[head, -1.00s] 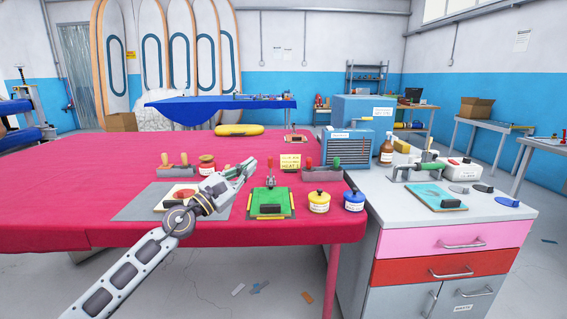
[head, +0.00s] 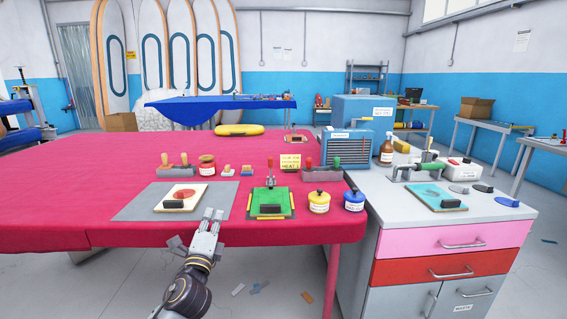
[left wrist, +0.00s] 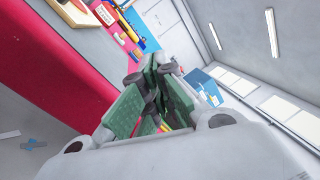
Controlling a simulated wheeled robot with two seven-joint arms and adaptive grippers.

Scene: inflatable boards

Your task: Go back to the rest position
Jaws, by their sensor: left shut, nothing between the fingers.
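My left gripper (head: 210,222) is in front of the near edge of the red-covered table (head: 120,234), with its fingers pointing up and toward the table. It is shut and empty. Its closed fingers fill the middle of the left wrist view (left wrist: 152,95), with the red table edge (left wrist: 80,90) to their left. My right gripper is not in view.
On the table are a grey mat (head: 140,207) with a cream board (head: 182,190), a green board (head: 270,203), a yellow pot (head: 319,203) and a blue pot (head: 354,201). A drawer cabinet (head: 455,240) stands at right.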

